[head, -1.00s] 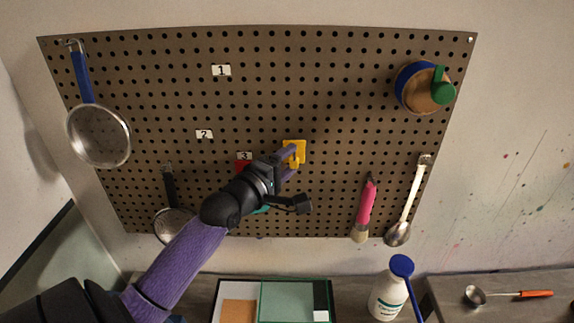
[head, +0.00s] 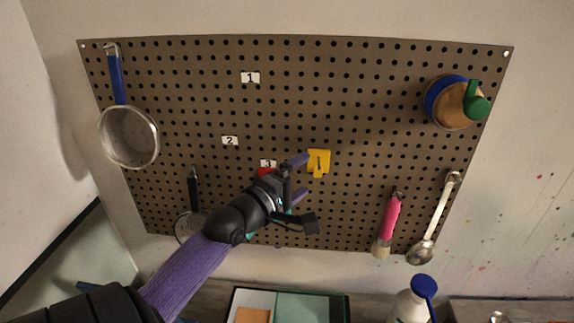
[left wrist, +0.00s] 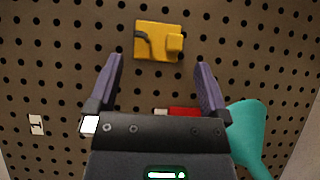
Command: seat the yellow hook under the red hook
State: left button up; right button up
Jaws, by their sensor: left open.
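The yellow hook (head: 319,160) is on the brown pegboard, to the right of the label marked 3. It also shows in the left wrist view (left wrist: 158,42), beyond my fingertips and apart from them. The red hook (head: 264,171) is just below label 3, mostly hidden behind my left gripper. Only a red strip of it (left wrist: 185,112) shows in the left wrist view. My left gripper (head: 303,176) is open and empty, its fingertips just short of the yellow hook. My right gripper is out of view.
A teal item (left wrist: 249,132) hangs near the red hook, beside my gripper. A blue-handled strainer (head: 128,136) hangs left; a pink-handled brush (head: 389,225) and a spoon (head: 435,220) hang right. A tape roll (head: 450,103) is upper right.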

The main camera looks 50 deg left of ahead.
pick_arm(q)
jog(key=s, duration=0.6)
jog(key=shift+s+d+b, duration=0.2)
jog(key=shift+b, duration=0.25)
